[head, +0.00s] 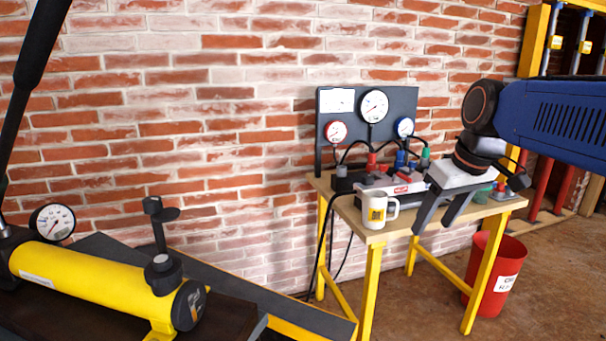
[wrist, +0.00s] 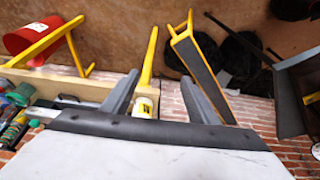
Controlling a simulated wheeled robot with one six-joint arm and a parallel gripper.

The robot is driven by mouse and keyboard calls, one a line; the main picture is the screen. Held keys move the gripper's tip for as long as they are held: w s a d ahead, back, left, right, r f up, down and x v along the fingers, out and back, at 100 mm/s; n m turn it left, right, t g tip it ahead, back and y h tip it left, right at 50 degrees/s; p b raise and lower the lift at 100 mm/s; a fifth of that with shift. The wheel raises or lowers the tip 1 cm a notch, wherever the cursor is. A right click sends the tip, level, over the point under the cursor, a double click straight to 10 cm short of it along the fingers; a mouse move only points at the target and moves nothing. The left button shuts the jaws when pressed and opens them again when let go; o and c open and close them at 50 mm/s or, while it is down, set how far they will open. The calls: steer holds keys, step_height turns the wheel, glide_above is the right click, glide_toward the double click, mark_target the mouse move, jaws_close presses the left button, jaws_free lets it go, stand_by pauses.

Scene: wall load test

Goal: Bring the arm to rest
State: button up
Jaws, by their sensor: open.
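My gripper (head: 431,227) is open, with its two dark fingers apart and pointing down and left in the head view. It hangs in front of the right part of a small workbench (head: 372,236). Nothing is held in it. In the wrist view its fingers (wrist: 160,76) also stand wide apart. My blue arm comes in from the right edge of the head view, bent down at the wrist. A white mug with a yellow label (head: 376,212) stands on the bench, left of the gripper; it also shows beyond the fingers in the wrist view (wrist: 144,107).
A gauge panel (head: 347,104) with hoses stands at the bench's back, against the brick wall. A red bin (head: 494,273) is under the bench's right side. A yellow cylinder pump (head: 90,285) lies at the lower left. Open floor shows at the right.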

steer(key=s+d+f+m+t+h, duration=0.1)
steer(key=s+f+m, duration=0.2)
steer(key=s+f, duration=1.4)
steer(key=shift+s+d+f+m, duration=0.2)
steer(key=shift+s+f+m, duration=0.05)
steer(key=shift+m, duration=0.05)
stand_by(2.6)
